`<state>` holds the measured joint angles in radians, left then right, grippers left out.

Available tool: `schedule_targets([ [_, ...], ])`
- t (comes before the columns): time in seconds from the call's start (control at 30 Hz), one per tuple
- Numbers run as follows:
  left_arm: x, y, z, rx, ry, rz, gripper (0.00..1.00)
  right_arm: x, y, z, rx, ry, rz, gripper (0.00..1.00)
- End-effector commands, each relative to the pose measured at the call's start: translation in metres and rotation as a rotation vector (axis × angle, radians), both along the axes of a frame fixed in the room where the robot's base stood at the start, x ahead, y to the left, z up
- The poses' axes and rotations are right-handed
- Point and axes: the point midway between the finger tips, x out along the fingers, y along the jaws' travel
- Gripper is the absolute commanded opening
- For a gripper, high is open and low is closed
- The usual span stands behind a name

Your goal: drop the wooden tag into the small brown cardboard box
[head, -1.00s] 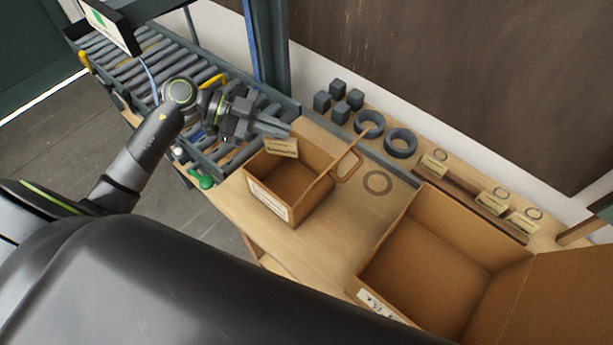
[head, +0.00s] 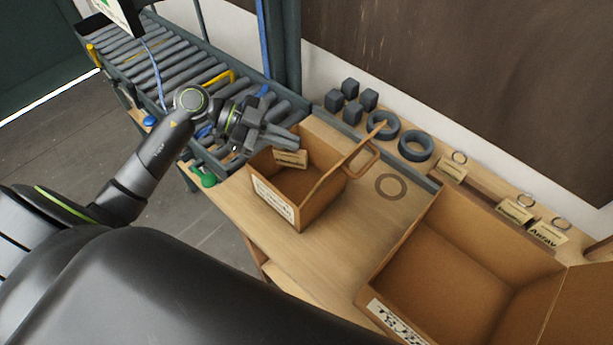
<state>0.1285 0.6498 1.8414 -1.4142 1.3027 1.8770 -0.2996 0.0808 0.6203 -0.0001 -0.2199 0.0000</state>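The small brown cardboard box (head: 274,200) stands open on the wooden table, with a white label on its near side. My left gripper (head: 296,143) reaches over its back left rim from the left. The wooden tag (head: 291,159), pale with dark lettering, hangs at the fingertips, just inside the box opening by the back wall. The gripper appears shut on the tag; the contact between fingers and tag is small in the view. My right gripper is not in view.
A larger open cardboard box (head: 440,262) stands at the right. Dark rings (head: 416,146), small dark blocks (head: 351,88) and several other tags (head: 515,210) lie along the back. A roller conveyor (head: 180,72) is at the left. A flat brown ring (head: 391,187) lies between the boxes.

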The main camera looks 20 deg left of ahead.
Motion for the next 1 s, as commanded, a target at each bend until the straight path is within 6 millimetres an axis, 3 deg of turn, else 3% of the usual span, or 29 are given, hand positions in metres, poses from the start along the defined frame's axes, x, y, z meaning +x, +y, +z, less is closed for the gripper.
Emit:
schedule_targets([
  [0.03,0.0,0.0,0.0,0.0,0.0,0.0,0.0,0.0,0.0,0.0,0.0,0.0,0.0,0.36],
  [0.1,0.0,0.0,0.0,0.0,0.0,0.0,0.13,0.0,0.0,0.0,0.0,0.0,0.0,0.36],
  [0.23,0.0,0.0,0.0,0.0,0.0,0.0,0.3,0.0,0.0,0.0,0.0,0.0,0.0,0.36],
  [0.63,-0.001,0.006,0.001,0.003,0.001,0.001,0.3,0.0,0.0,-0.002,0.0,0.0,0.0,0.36],
  [1.0,-0.013,0.049,0.017,0.007,0.003,0.001,0.3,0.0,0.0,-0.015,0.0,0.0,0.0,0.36],
])
